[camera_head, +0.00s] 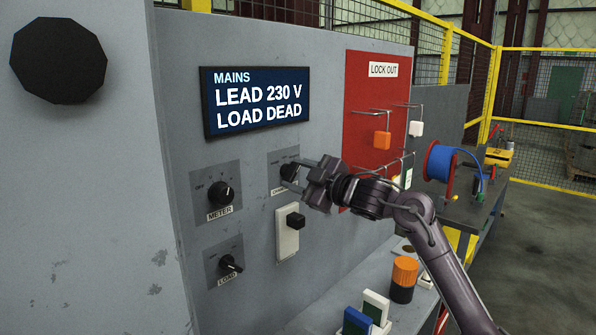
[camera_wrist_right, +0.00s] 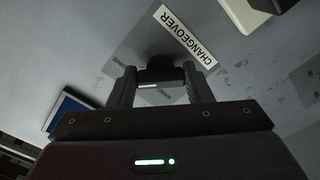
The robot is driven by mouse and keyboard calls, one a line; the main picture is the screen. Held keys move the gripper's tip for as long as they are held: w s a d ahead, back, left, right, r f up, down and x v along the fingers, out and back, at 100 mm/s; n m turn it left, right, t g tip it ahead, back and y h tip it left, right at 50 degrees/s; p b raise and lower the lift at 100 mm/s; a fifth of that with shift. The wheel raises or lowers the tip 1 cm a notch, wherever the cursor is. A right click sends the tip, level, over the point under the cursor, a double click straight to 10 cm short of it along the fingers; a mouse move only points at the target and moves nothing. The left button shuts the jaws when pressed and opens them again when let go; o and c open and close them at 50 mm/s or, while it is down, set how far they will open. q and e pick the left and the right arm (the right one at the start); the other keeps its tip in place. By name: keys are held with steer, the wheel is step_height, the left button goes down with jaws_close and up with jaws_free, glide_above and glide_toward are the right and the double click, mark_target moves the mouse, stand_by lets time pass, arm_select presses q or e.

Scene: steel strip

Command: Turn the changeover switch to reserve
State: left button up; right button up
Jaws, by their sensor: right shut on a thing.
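The changeover switch is a black knob (camera_head: 289,171) on a grey plate on the panel, mostly hidden by my right gripper in the head view. In the right wrist view the knob (camera_wrist_right: 160,72) sits between the two fingers, beside the label CHANGEOVER (camera_wrist_right: 184,36). My right gripper (camera_head: 296,174) is at the panel, shut on the knob. It also shows in the right wrist view (camera_wrist_right: 162,88). The knob's pointer direction and the position marks are too small or hidden to read. My left gripper is not in view.
The METER knob (camera_head: 222,193) and LOAD knob (camera_head: 230,264) are to the left. A white box with a black lever (camera_head: 294,221) is just below. The display (camera_head: 256,101) reads MAINS, LEAD 230 V, LOAD DEAD. The red lock-out board (camera_head: 362,95) is to the right.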

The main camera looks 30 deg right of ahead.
steer(key=shift+f+m, duration=0.15)
steer(key=shift+m, duration=0.55)
steer(key=shift+p, duration=0.3)
steer(key=o, duration=1)
steer(key=shift+s, duration=0.1)
steer(key=shift+s+d+b, duration=0.1)
steer(key=shift+s+b, duration=0.15)
steer(key=shift+b, duration=0.05)
steer(key=b+v, duration=0.3)
steer(key=v, duration=0.4)
